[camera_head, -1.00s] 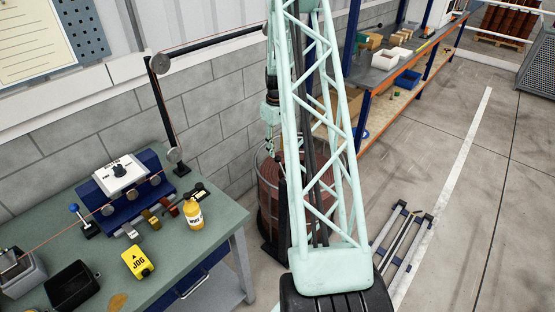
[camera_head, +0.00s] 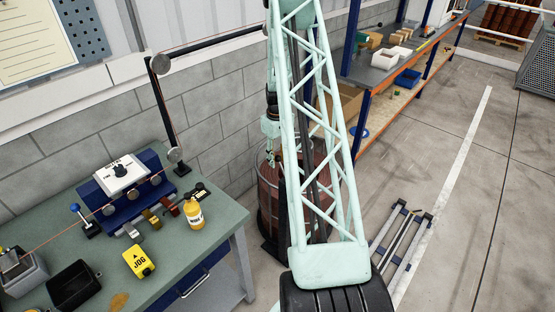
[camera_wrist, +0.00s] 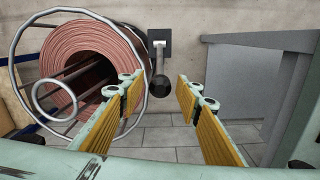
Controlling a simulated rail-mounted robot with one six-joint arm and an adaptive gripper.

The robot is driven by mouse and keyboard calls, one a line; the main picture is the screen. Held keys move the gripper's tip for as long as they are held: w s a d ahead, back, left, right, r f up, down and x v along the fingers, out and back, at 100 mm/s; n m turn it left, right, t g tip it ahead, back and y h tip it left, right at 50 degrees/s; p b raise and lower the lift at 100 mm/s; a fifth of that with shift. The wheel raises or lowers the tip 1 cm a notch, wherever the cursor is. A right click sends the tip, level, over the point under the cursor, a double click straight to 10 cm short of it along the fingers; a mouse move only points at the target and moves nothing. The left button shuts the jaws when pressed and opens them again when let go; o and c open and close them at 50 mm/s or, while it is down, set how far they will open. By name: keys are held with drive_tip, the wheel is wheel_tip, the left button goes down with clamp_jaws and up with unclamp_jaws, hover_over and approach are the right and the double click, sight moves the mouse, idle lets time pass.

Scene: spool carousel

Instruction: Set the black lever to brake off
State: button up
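The black lever (camera_wrist: 159,68) shows in the wrist view, with a round dark knob at its end and a dark plate behind its other end. The knob lies in the gap between the fingers in the picture; I cannot tell how far off it is. My gripper (camera_wrist: 158,92) is open, with yellow pads facing each other and nothing between them in contact. In the head view, my gripper (camera_head: 273,140) is partly hidden behind my arm's lattice, above the copper-wire spool (camera_head: 268,185). The lever cannot be made out there, and no brake marking is readable.
In the wrist view, the spool (camera_wrist: 75,50) sits in a round wire frame on the left. A grey panel (camera_wrist: 245,75) stands on the right. In the head view, a green workbench (camera_head: 165,260) is at the left and a blue-orange shelf (camera_head: 385,70) at the right back.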

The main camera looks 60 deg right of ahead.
clamp_jaws()
